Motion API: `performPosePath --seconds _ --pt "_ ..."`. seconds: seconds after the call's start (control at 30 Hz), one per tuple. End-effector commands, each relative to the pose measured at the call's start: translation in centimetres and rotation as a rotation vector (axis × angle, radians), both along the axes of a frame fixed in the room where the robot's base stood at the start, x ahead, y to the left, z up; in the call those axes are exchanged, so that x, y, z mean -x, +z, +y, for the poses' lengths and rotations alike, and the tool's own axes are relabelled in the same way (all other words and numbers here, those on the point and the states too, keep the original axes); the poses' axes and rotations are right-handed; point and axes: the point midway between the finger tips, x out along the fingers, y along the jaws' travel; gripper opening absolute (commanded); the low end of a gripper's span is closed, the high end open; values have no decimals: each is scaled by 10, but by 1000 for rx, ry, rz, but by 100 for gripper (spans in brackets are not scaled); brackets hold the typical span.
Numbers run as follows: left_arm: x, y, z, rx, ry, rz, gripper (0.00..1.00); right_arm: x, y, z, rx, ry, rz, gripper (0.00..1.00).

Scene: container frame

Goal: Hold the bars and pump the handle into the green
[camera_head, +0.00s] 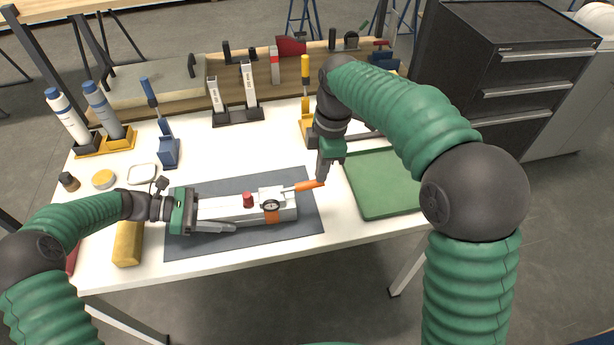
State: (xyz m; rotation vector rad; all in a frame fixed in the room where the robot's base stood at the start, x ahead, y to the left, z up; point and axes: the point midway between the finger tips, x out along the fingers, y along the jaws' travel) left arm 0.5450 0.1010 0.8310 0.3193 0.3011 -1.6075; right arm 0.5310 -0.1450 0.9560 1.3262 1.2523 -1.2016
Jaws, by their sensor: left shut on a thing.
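A pump with a pale grey body (233,207) lies on a dark grey mat (240,244). It has a red knob (248,199), a round dial gauge (271,205) and an orange handle (308,186) pointing right. The dial is too small to read, and I cannot make out a green zone. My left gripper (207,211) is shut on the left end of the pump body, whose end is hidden. My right gripper (323,180) points down at the tip of the orange handle. I cannot tell whether its fingers grip the handle or only stand beside it.
A green pad (382,190) lies right of the mat. A yellow block (128,243) and small jars (103,179) are at the left. Bottles (105,108), a blue-handled tool in a stand (168,150) and upright holders (248,90) stand toward the back. The mat's front strip is clear.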

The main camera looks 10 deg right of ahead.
Motion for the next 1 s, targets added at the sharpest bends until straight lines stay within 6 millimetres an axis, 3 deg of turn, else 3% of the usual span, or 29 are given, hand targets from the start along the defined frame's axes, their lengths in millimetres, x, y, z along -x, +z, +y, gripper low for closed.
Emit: performPosePath --seconds 0.17,0.4,0.6,1.0 --pt "0 -1 1 -2 1 0 0 -1 16 -2 1 -1 -1 0" --pt "0 -1 1 -3 1 0 0 -1 72 -7 0 0 -4 0" --pt "0 -1 1 -3 2 0 0 -1 108 -11 0 0 -3 0" --pt "0 -1 1 -4 2 0 0 1 118 -12 0 0 1 0"
